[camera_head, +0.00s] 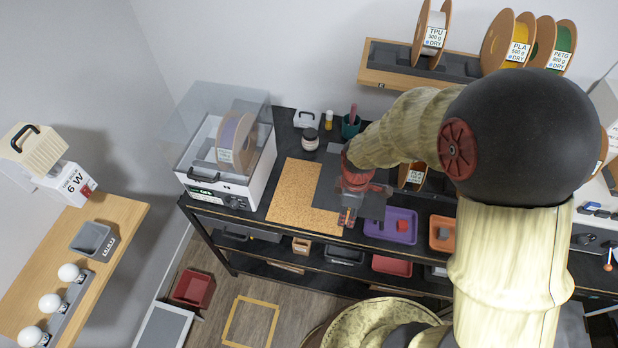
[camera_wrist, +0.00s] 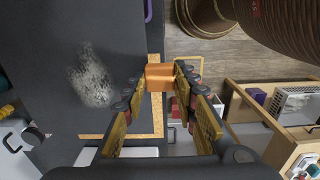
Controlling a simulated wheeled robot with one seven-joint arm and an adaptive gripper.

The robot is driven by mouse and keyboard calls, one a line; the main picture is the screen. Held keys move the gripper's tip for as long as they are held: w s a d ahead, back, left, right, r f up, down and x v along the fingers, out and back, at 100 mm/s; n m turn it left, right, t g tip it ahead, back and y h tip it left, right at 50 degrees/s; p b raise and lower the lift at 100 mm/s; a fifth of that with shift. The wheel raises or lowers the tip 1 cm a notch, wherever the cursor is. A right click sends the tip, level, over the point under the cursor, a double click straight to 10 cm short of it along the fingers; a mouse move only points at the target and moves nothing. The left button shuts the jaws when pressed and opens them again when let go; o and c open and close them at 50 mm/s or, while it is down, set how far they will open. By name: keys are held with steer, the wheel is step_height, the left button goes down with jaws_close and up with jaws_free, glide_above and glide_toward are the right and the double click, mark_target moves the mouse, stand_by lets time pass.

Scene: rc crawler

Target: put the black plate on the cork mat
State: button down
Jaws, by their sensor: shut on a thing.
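The black plate (camera_head: 326,188) is a flat dark sheet in the head view, partly hidden behind my gripper (camera_head: 348,214). It overlaps the right part of the speckled tan cork mat (camera_head: 288,193) on the dark bench. In the wrist view the plate (camera_wrist: 95,40) fills the left side and has a pale scuffed patch. My gripper (camera_wrist: 160,78) is shut on a copper-coloured tab at the plate's edge. Strips of the cork mat (camera_wrist: 157,115) show along the plate's right and lower edges. I cannot tell how high the plate is above the mat.
A white printer-like box (camera_head: 225,165) with a clear lid stands left of the mat. A dark jar (camera_head: 310,139) and a green cup (camera_head: 351,126) stand behind. A purple tray (camera_head: 391,226) and an orange tray (camera_head: 443,233) are to the right. A spool shelf (camera_head: 385,72) hangs above.

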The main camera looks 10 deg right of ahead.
mark_target(317, 205)
steer(key=w+a+f, duration=0.1)
steer(key=a, duration=0.1)
steer(key=w+a+f, duration=0.2)
steer(key=a, duration=0.1)
steer(key=w+a+f+p, duration=0.1)
steer(key=w+a, duration=0.1)
steer(key=a, duration=0.1)
steer(key=shift+w+f, duration=0.2)
steer(key=a+f, duration=0.1)
steer(key=w+a+f, duration=0.1)
steer(key=f, duration=0.1)
steer(key=w+a+f, duration=0.1)
steer(key=shift+f, duration=0.2)
steer(key=shift+w+a+f, duration=0.15)
steer(key=shift+a+f, duration=0.3)
steer(key=shift+f, duration=0.1)
steer(key=shift+f+p, duration=0.45)
steer(key=shift+f, duration=1)
steer(key=c, duration=1.5)
jaws_free()
steer(key=shift+f, duration=0.1)
steer(key=shift+o, duration=0.4)
step_height(317, 205, up, 12)
steer(key=b, duration=0.1)
